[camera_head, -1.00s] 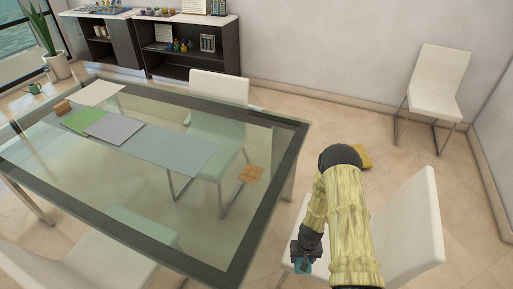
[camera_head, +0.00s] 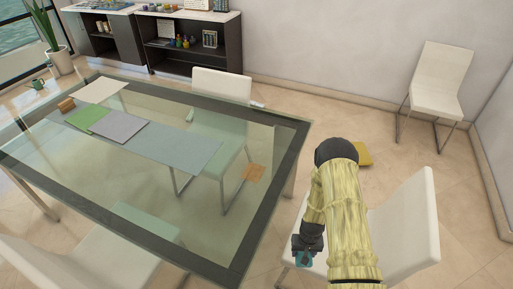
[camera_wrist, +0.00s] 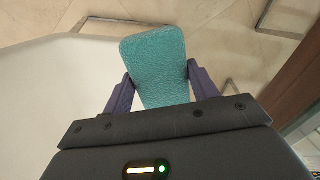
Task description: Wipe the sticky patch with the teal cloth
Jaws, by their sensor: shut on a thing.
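The teal cloth (camera_wrist: 155,65) fills the middle of the wrist view, held between the two fingers of my gripper (camera_wrist: 160,88). In the head view my gripper (camera_head: 304,250) is low beside the table's right end, with a bit of the teal cloth (camera_head: 303,259) showing under it. The gripper is shut on the cloth, over or near a white chair's seat and apart from the tabletop. An orange-brown patch (camera_head: 254,173), which looks like the sticky patch, shows near the right end of the glass table (camera_head: 285,160). It is up and left of my gripper.
White chairs stand around the table, one (camera_head: 415,225) close beside my arm. A green sheet (camera_head: 87,118), grey sheet (camera_head: 119,127) and wooden block (camera_head: 66,105) are at the table's far left. A yellow object (camera_head: 364,154) lies on the floor. The table's right part is mostly clear.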

